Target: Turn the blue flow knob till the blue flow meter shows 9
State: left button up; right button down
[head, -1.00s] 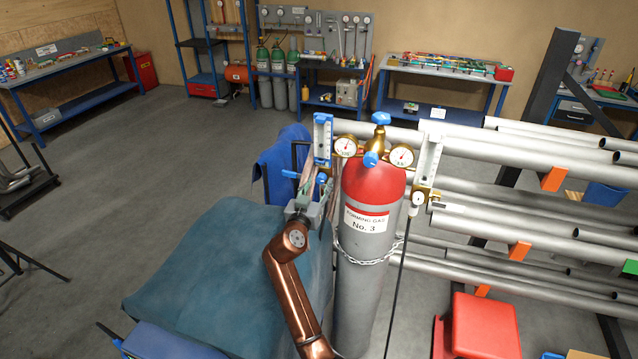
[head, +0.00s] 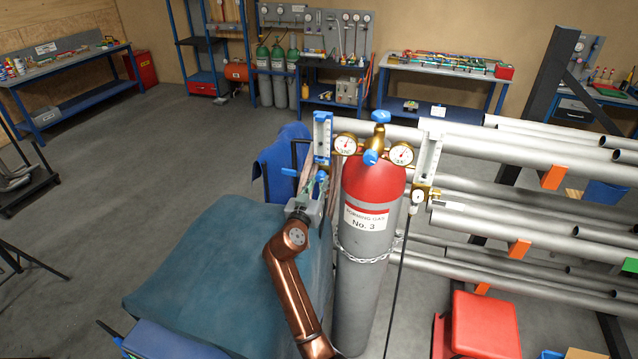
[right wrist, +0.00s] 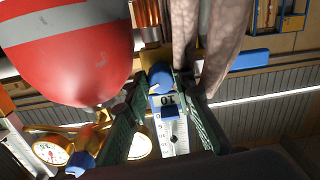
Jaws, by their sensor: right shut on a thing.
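The blue flow meter (head: 322,136) stands upright left of the red-topped gas cylinder (head: 372,182). The blue flow knob (right wrist: 161,80) sits between the fingertips of my right gripper (right wrist: 166,78). My left gripper is not in view.
Two round gauges (head: 345,144) (head: 402,154) and a second, white flow meter (head: 427,158) are close by on the cylinder. A chain (head: 364,255) circles the cylinder. A pipe rack (head: 470,140) stands to the right. A blue-green cover (head: 215,270) lies left of my arm.

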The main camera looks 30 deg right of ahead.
jog(key=shift+n, duration=0.5)
jog(key=c, duration=1.7)
grip_release()
jog(key=shift+a, duration=0.1)
jog(key=shift+o, duration=0.2)
jog(key=v, duration=0.7)
jog(key=shift+s, duration=0.15)
